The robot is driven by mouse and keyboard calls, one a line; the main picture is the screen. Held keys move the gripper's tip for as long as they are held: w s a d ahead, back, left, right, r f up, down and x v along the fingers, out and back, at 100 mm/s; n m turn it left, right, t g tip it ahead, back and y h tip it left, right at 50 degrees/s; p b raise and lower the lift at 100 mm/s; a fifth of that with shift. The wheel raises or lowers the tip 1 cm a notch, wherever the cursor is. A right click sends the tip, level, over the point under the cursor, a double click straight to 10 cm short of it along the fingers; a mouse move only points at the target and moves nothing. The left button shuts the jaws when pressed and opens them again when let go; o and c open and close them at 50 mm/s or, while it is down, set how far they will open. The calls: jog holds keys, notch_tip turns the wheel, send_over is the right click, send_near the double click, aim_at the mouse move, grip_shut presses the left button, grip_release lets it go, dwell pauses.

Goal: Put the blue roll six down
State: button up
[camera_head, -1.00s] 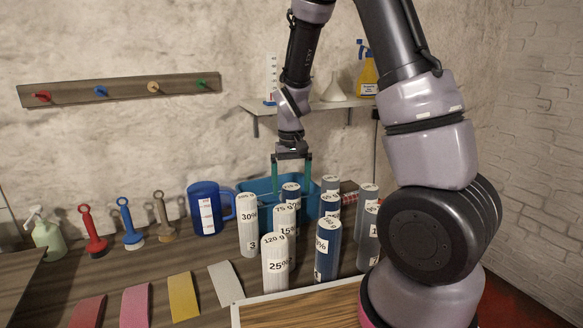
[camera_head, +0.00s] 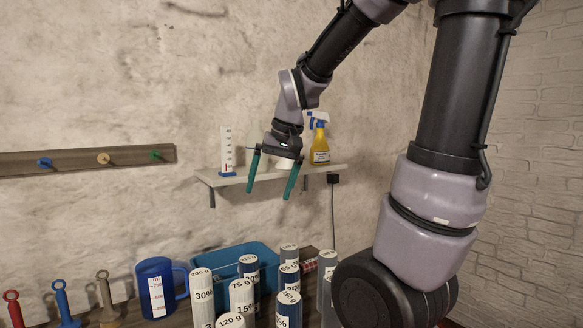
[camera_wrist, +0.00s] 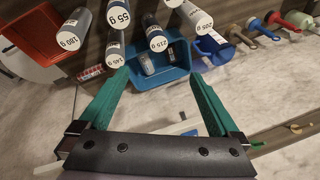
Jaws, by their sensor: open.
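Several upright rolls, some blue and some grey or white, stand on the bench. One blue roll (camera_head: 283,318) is at the front in the head view. Another blue roll (camera_head: 248,270) stands near the blue bin, and a dark blue roll (camera_wrist: 154,36) shows in the wrist view. I cannot tell which is number six. My gripper (camera_head: 271,189) is open and empty, well above the rolls in front of the wall shelf. In the wrist view, its green fingers (camera_wrist: 160,76) frame the bin below, apart from every roll.
The blue bin (camera_head: 210,262) stands behind the rolls and holds a few cylinders. A wall shelf (camera_head: 225,179) carries a measuring cylinder and a spray bottle (camera_head: 319,140). A red-orange bin (camera_wrist: 42,42) shows in the wrist view.

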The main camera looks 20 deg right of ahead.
jog(key=s+d+r+m+t, duration=0.1)
jog(key=s+d+r+t, duration=0.1)
jog(key=s+r, duration=0.4)
jog(key=s+t, duration=0.1)
jog(key=s, duration=0.2)
jog(key=shift+s+r+m+t, duration=0.15)
jog(key=shift+s+m+t, duration=0.05)
jog(key=shift+m+t, duration=0.1)
